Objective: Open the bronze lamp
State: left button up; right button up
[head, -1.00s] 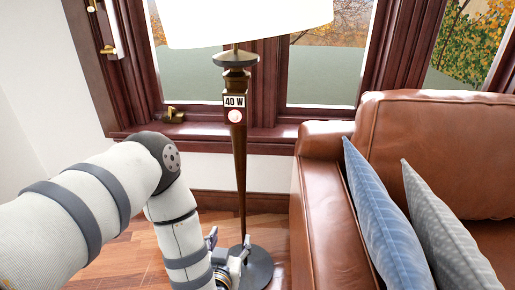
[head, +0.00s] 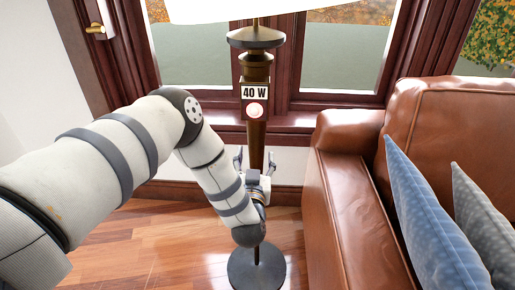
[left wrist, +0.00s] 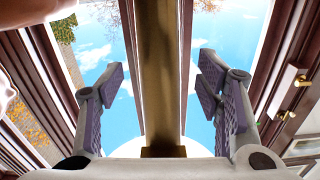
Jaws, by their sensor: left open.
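The bronze lamp (head: 257,76) stands upright in front of the window, with a white shade (head: 240,9) cut off by the top edge. Its post carries a "40 W" label with a round pinkish button (head: 255,110) below it. Its dark round base (head: 257,272) rests on the floor. My left gripper (head: 254,160) is at the post, below the button. In the left wrist view, the left gripper (left wrist: 161,82) is open, with a finger on either side of the bronze post (left wrist: 158,60) and gaps between. I cannot tell how deep the post sits. My right gripper is not in view.
A brown leather sofa (head: 335,170) with a blue cushion (head: 425,215) and a grey cushion (head: 485,225) stands close on the right. The window sill (head: 300,122) runs behind the lamp. Wooden floor (head: 150,235) is clear at the lower left.

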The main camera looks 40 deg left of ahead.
aim_at(256, 154)
pick_arm(q)
jog(key=x, duration=0.5)
jog(key=shift+w, duration=0.1)
jog(key=shift+c, duration=0.5)
grip_shut()
jog(key=shift+d+f, duration=0.1)
